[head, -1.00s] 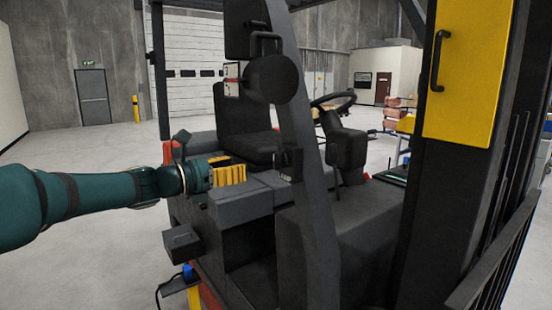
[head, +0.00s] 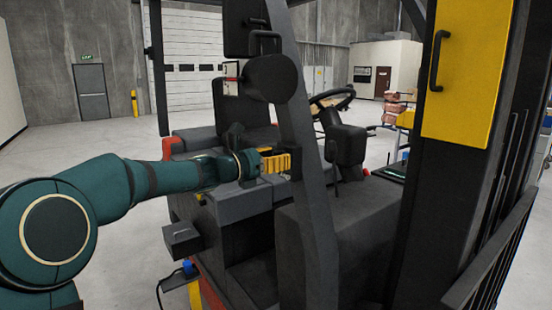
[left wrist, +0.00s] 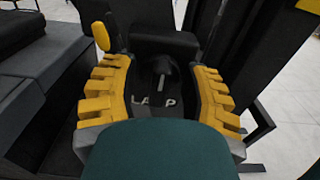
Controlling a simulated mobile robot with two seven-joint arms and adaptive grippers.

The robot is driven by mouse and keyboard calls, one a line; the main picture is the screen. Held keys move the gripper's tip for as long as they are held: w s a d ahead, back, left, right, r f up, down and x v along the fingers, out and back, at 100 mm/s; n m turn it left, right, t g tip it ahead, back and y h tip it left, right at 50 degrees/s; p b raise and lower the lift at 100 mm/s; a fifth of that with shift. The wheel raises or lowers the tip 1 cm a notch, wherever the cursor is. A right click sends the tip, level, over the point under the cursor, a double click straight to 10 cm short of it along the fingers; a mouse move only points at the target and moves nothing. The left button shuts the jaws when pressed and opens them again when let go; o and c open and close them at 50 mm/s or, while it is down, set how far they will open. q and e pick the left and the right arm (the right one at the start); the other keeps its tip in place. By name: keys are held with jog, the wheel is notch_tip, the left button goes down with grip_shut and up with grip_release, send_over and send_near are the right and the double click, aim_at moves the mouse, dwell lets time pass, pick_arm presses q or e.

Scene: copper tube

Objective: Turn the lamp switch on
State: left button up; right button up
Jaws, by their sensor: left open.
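The lamp switch (left wrist: 162,84) shows in the left wrist view as a small grey lever standing on a dark housing, with pale "LAMP" lettering (left wrist: 148,101) below it. It lies between the yellow fingers of my left gripper (left wrist: 160,66). The fingers are apart, one on each side, with a visible gap to the lever. In the head view my left gripper (head: 287,163) reaches in from the left to the dark slanted pillar, and it hides the switch. Whether the switch is on or off I cannot tell. My right gripper is in neither view.
The forklift's slanted pillar (head: 318,215) stands right beside the gripper. The seat (head: 236,105), steering wheel (head: 332,101) and a round dark mirror (head: 271,79) are close around it. A yellow panel (head: 468,70) is at the right. Open floor lies at the left.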

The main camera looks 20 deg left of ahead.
pick_arm(q)
jog(key=shift+o, duration=0.3)
grip_shut()
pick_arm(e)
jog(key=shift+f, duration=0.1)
pick_arm(q)
jog(key=shift+s+f+m+b, duration=0.1)
jog(key=shift+m+b, duration=0.5)
jog(key=shift+b, duration=0.2)
jog(key=m+b, duration=0.6)
jog(key=shift+d+f, duration=0.1)
jog(key=shift+m+b, duration=1.8)
jog(key=shift+m, duration=0.5)
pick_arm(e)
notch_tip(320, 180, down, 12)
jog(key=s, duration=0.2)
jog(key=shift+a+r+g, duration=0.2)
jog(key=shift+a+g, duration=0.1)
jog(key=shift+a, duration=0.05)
pick_arm(q)
jog(key=shift+s, duration=0.1)
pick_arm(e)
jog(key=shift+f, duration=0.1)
